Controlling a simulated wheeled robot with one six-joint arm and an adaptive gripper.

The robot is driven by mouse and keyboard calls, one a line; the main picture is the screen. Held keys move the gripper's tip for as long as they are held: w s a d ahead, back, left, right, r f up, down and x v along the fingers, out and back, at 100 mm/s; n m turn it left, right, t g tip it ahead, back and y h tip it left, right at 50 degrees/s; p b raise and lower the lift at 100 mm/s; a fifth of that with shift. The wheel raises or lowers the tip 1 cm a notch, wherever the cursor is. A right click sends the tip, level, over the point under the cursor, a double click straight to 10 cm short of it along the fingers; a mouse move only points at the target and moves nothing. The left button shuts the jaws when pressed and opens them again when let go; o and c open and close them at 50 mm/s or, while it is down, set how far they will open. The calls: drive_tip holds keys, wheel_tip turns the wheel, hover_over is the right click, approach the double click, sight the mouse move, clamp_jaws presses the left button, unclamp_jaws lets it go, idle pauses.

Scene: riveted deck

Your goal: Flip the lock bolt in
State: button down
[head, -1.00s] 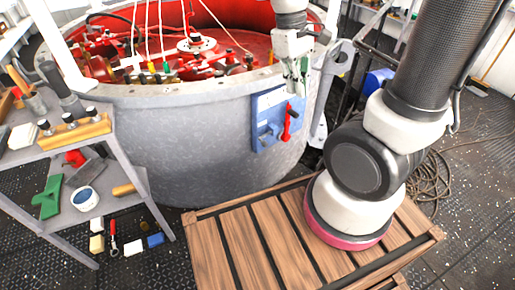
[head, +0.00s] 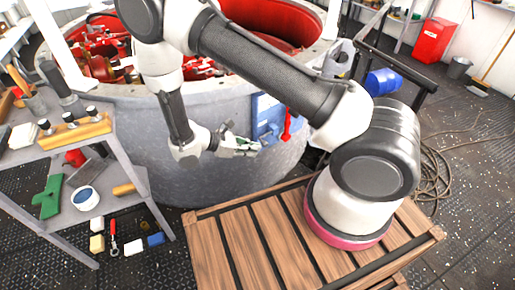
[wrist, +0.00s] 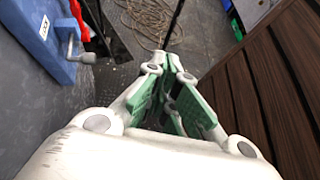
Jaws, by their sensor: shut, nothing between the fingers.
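A blue lock panel (head: 264,106) is fixed to the outer wall of the big grey tub, with a red handle (head: 287,123) at its right side. My arm partly covers the panel. In the wrist view the blue panel (wrist: 40,30) is at the upper left, with a grey metal bolt knob (wrist: 72,42) sticking out of it and a bit of red (wrist: 79,18) beyond. My gripper (head: 252,148) is at the panel's lower left, in front of the tub wall. In the wrist view my gripper (wrist: 172,72) has its green-padded fingers shut and empty, apart from the knob. The bolt's exact position cannot be told.
The grey tub (head: 150,135) with a red inside fills the back. A wooden slatted crate (head: 235,240) stands below my arm. A grey shelf (head: 60,150) with tools is at the left. A blue cylinder (head: 382,82) and coiled rope (head: 432,175) lie at the right.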

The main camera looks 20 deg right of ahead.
drive_tip(key=w+a+f+n+t, duration=0.4)
drive_tip(key=w+a+f+t, duration=0.1)
drive_tip(key=w+f, duration=0.2)
drive_tip(key=shift+w+n, duration=0.4)
drive_tip(key=shift+d, duration=0.1)
drive_tip(key=x, duration=1.3)
drive_tip(key=shift+d+f, duration=0.2)
drive_tip(key=shift+d, duration=0.15)
drive_tip(key=shift+w, duration=0.1)
drive_tip(key=w+d, duration=0.2)
drive_tip(key=d, duration=0.5)
